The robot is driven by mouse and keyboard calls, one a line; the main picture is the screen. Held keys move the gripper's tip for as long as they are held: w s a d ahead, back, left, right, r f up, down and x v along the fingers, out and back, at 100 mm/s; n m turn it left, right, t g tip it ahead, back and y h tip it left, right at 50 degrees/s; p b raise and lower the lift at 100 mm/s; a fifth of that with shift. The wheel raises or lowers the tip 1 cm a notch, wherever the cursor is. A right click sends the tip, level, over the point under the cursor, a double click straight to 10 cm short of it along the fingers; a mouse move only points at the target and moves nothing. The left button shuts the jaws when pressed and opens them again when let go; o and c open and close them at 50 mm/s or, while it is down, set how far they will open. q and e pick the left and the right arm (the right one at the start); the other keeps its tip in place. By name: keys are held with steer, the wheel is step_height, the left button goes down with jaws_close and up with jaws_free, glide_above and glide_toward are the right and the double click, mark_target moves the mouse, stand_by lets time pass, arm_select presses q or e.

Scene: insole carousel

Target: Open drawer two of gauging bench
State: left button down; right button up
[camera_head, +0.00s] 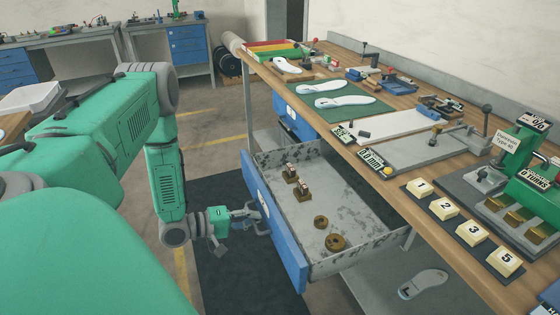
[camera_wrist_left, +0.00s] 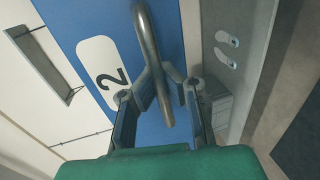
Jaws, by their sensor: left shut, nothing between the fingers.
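Drawer two (camera_head: 289,250) of the gauging bench (camera_head: 400,158) is pulled well out in the head view. Its blue front carries a white label with a 2 (camera_wrist_left: 108,74) in the left wrist view. A curved metal handle (camera_wrist_left: 147,42) stands off that front. My left gripper (camera_head: 259,219) is at the outer side of the drawer front, by the handle. In the wrist view its fingers are beside the handle bar. They are shut with nothing held. My right gripper is in neither view.
Inside the drawer lie two brass rings (camera_head: 336,242) and two small blocks (camera_head: 303,191). Another blue drawer front (camera_head: 291,119) is farther along, under the bench. Number blocks (camera_head: 443,208) and tools sit on the bench top. A dark mat (camera_head: 225,270) covers the floor below.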

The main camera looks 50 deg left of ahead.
arm_select(q)
steer(key=f+v, duration=0.1)
steer(key=v, duration=0.5)
steer(key=shift+a+p, duration=0.3)
steer(key=c, duration=2.3)
jaws_free()
steer(key=shift+w, duration=0.1)
steer(key=o, duration=0.7)
steer(key=shift+a+f, duration=0.1)
steer(key=shift+f, duration=0.05)
steer(key=v, duration=1.2)
steer(key=shift+a+f, duration=0.15)
steer(key=shift+f, duration=0.05)
